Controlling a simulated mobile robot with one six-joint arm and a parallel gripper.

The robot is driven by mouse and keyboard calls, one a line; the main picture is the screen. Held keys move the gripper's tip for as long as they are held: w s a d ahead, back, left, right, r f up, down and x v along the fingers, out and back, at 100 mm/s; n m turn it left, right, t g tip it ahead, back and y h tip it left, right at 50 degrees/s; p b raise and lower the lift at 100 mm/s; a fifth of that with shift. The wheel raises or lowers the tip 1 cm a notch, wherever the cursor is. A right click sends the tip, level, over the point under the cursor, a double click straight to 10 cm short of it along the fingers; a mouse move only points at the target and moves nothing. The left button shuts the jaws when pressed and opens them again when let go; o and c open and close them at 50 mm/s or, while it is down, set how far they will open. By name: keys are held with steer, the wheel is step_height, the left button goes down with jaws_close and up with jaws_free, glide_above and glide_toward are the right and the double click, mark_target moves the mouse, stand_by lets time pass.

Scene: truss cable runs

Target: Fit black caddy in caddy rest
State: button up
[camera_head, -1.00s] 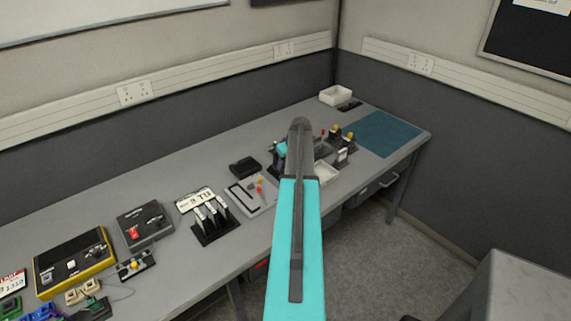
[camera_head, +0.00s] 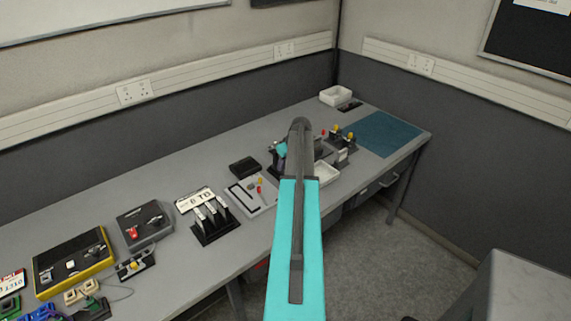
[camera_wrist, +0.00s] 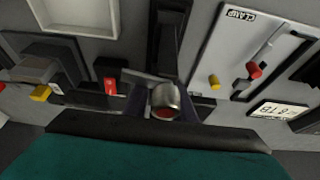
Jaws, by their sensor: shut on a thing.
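My gripper (camera_wrist: 165,100) is shut on a dark thing low over the bench, seen in the wrist view. It looks like the black caddy, but only a little of it shows. A silver cylinder with a red end (camera_wrist: 166,99) shows at the jaws; I cannot tell whether it belongs to the held thing. A long black piece with raised sides (camera_wrist: 168,40) lies just beyond the jaws in the wrist view. I cannot tell whether it is the caddy rest.
A grey clamp board (camera_head: 252,194) with red and yellow pegs lies beside the arm. A black box (camera_head: 244,167) sits behind it. A white tray (camera_head: 326,173) and yellow-knobbed fixtures (camera_head: 342,142) stand to the right. The blue mat (camera_head: 388,133) is clear.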

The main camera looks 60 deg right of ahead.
steer(key=shift+f+b, duration=0.8)
steer(key=shift+f, duration=0.05)
stand_by(0.6)
steer(key=o, duration=1.1)
steer(key=shift+o, duration=0.3)
steer(key=shift+o, duration=1.3)
steer(key=shift+r, duration=0.15)
step_height(320, 180, up, 7)
steer(key=p, duration=0.2)
steer(key=shift+w+r, duration=0.1)
